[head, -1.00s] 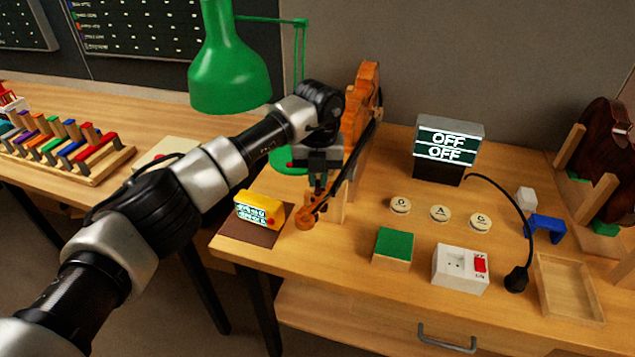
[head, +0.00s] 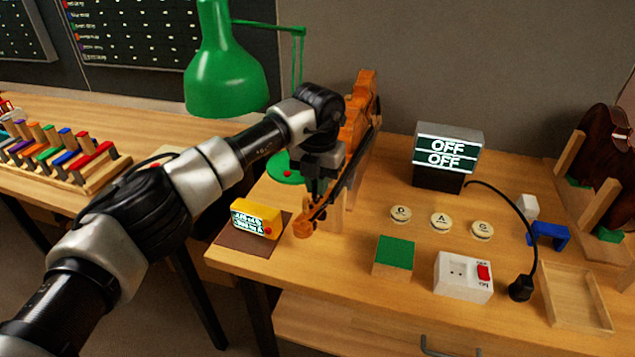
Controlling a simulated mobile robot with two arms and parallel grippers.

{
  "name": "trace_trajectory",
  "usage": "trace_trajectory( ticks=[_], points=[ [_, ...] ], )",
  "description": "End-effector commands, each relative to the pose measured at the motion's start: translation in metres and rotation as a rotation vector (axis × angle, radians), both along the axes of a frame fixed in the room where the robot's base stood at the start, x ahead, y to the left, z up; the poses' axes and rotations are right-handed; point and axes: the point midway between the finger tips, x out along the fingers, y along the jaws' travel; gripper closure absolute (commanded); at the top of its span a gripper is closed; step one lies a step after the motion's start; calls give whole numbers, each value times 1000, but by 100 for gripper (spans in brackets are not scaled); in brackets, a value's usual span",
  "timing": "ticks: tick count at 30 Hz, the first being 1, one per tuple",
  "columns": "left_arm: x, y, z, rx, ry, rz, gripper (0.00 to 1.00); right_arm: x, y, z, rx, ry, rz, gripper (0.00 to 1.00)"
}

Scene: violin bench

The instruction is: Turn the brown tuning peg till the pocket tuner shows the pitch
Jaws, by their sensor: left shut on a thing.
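The violin (head: 362,118) lies in a wooden cradle, its scroll (head: 304,229) toward the front edge of the bench. My left gripper (head: 317,196) points down at the pegbox and is shut on a peg there. The fingers and wrist hide most of the peg, so its brown colour cannot be made out. The yellow pocket tuner (head: 256,218) stands on a brown mat (head: 240,243) left of the scroll. Its screen is lit with text too small to read. My right gripper is not in view.
A green lamp (head: 225,75) stands behind my left arm. Right of the violin are three round buttons (head: 440,221), a green-topped block (head: 394,254), a white socket box (head: 463,277), a black plug (head: 521,288), an empty tray (head: 577,297) and a display reading OFF twice (head: 448,153).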

Motion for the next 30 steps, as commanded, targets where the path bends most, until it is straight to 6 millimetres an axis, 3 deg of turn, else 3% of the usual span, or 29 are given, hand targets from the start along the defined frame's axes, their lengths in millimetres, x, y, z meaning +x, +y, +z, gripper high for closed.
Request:
trace_trajectory(
  ticks=[2,3,5,16,30],
  points=[
    [1,0,2,-1,-4,1,100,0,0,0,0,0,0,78],
    [1,0,2,-2,-5,1,84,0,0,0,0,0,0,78],
    [1,0,2,-1,-4,2,78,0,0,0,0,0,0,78],
    [1,0,9,-1,-4,2,78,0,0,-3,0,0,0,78],
    [1,0,94,-1,-5,2,78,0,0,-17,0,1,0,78]
  ],
)
